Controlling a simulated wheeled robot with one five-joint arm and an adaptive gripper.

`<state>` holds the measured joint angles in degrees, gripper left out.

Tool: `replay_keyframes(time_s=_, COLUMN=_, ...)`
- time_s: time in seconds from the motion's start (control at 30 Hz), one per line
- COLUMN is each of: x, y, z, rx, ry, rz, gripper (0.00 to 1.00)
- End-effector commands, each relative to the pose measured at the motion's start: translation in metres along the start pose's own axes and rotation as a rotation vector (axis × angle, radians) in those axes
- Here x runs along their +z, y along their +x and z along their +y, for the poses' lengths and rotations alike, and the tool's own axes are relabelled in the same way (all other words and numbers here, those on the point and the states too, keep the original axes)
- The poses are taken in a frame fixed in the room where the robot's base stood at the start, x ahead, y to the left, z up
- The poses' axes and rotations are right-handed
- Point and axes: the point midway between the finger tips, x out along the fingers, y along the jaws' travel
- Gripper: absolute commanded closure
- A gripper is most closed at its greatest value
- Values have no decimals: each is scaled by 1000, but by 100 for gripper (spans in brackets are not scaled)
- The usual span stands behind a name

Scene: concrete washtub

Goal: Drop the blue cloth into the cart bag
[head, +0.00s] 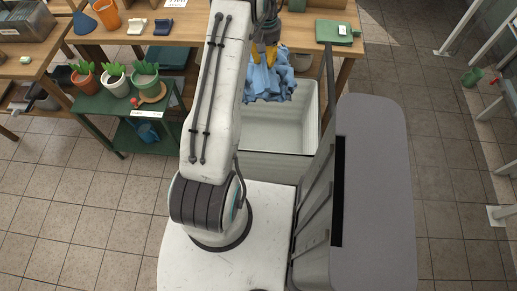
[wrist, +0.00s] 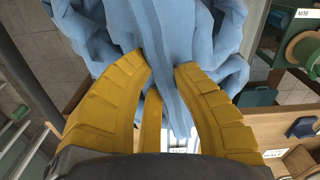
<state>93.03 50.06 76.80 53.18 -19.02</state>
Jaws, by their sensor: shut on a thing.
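The blue cloth (head: 268,82) hangs crumpled from my gripper (head: 264,52) in the head view. In the wrist view, the yellow fingers of my gripper (wrist: 163,72) are closed on a fold of the cloth (wrist: 110,30). The cloth covers the upper middle of that view. Below the cloth in the head view is a pale, open-topped container (head: 262,132), which looks like the cart bag. The cloth overlaps its far part in the picture; I cannot tell how high above the rim it hangs. The visible inside looks empty.
A wooden table (head: 190,30) runs behind the container, with a green case (head: 336,32) on it. A green stand (head: 100,105) with several potted plants is at the left. White metal frames stand at the right.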

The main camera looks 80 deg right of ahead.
Motion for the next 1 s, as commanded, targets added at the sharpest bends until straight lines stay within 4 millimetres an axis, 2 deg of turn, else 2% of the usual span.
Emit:
replay_keyframes(time_s=0.33, x=0, y=3, z=0, rx=0, ry=0, rz=1, gripper=100)
replay_keyframes(time_s=0.37, x=0, y=3, z=0, rx=0, ry=0, rz=1, gripper=73)
replay_keyframes(time_s=0.6, x=0, y=3, z=0, rx=0, ry=0, rz=1, gripper=52)
replay_keyframes(time_s=0.87, x=0, y=2, z=0, rx=0, ry=0, rz=1, gripper=52)
replay_keyframes(time_s=1.0, x=-1, y=-7, z=0, rx=1, ry=0, rz=4, gripper=52)
